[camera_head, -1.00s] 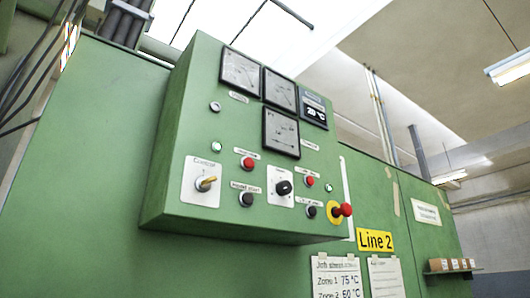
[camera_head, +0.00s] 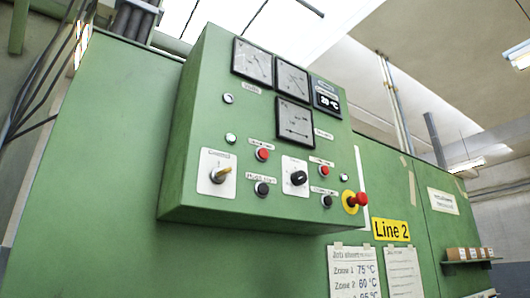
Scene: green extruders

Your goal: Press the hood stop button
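The green control box (camera_head: 200,110) sticks out from the green machine wall. It carries two small red push buttons, one left of centre (camera_head: 262,155) and one further right (camera_head: 324,171). A black button sits below each, on the left (camera_head: 262,188) and on the right (camera_head: 326,201). A larger red mushroom button (camera_head: 361,199) on a yellow ring is at the lower right. The small labels are too blurred to read, so I cannot tell which button is the hood stop. Neither gripper is in view.
A brass-coloured selector switch (camera_head: 222,174) and a black knob (camera_head: 298,178) sit on white plates. A "Line 2" sign (camera_head: 391,230) and papers hang to the lower right. A small shelf (camera_head: 468,262) holds boxes.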

